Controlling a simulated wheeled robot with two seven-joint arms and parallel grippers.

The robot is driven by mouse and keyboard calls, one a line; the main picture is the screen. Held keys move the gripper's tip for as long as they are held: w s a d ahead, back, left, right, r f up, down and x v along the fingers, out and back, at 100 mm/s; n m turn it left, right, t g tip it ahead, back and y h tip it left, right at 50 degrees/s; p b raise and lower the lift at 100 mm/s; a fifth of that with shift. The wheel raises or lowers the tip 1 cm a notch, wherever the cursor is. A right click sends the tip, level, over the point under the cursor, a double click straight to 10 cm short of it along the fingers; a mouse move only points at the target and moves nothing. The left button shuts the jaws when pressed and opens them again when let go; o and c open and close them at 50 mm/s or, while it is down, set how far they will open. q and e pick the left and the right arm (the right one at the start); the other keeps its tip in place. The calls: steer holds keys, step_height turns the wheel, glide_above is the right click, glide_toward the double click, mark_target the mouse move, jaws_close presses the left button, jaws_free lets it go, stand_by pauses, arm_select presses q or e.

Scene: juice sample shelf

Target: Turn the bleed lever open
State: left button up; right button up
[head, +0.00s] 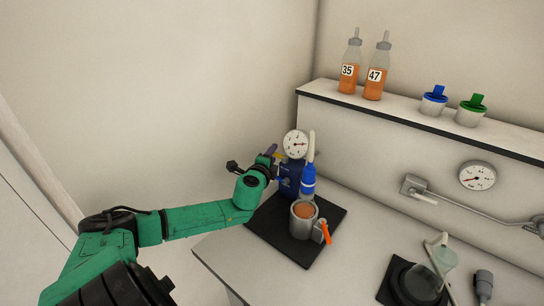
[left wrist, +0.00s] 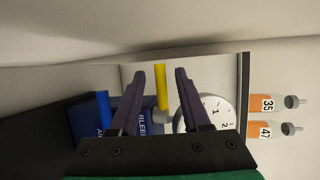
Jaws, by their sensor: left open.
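The yellow lever (left wrist: 161,87), beside the lettering "BLEED" on the blue block (left wrist: 82,122), stands between the two purple fingers of my left gripper (left wrist: 160,78) in the left wrist view. The fingers are open, with a gap on each side of the lever. In the head view my left gripper (head: 272,151) is at the blue block (head: 288,186), left of the round gauge (head: 295,144), and mostly hides the yellow lever (head: 279,155). The gauge also shows in the left wrist view (left wrist: 222,112). A blue lever (left wrist: 102,108) stands on the block near other lettering. My right gripper is out of view.
A metal cup (head: 303,221) with an orange handle (head: 326,232) stands on the black mat (head: 328,211). A blue bottle-like part (head: 308,180) is beside the block. Bottles 35 (head: 348,71) and 47 (head: 376,76) stand on the shelf (head: 400,115) behind.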

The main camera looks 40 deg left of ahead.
arm_select(q)
jaws_close()
stand_by(1.4)
